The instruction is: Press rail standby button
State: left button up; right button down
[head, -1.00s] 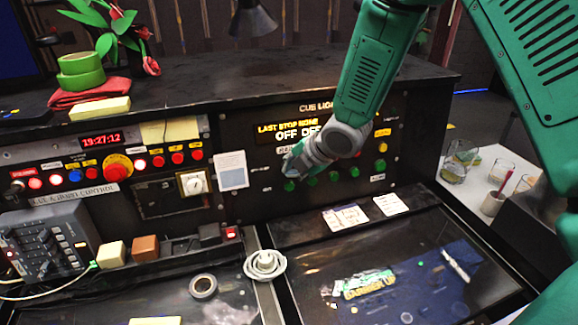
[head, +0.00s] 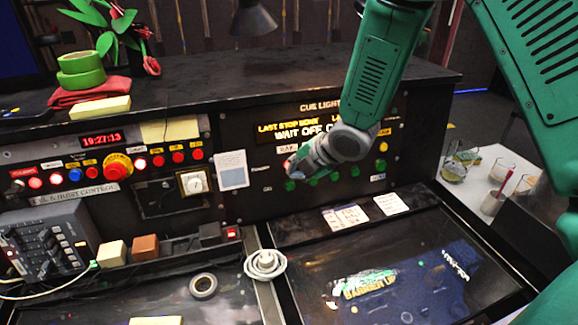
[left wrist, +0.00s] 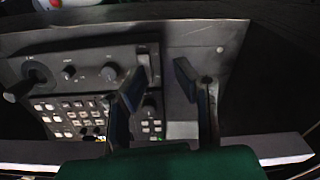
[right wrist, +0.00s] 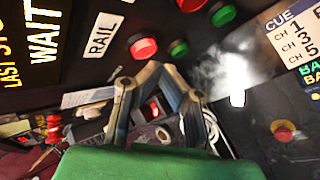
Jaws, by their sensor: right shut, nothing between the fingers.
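In the right wrist view a red button (right wrist: 142,46) sits beside the white RAIL label (right wrist: 103,36), with a green button (right wrist: 178,48) just to its right. The RAIL label also shows in the head view (head: 287,148). My right gripper (head: 292,168) is shut and empty at the cue light panel, hiding the button under the label. In the right wrist view its fingertips (right wrist: 165,72) appear close to the red button; contact cannot be told. The display (head: 300,130) reads WAIT at its left. My left gripper (left wrist: 155,80) is open and empty above a control panel.
A row of green buttons (head: 335,176) runs below my right gripper. Glasses (head: 501,170) stand at right.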

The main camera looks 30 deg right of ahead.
jog(key=s, duration=0.1)
jog(key=s+a, duration=0.1)
jog(key=s, duration=0.2)
jog(key=shift+s+a+r, duration=0.15)
jog(key=shift+s+r, duration=0.25)
dwell(0.9)
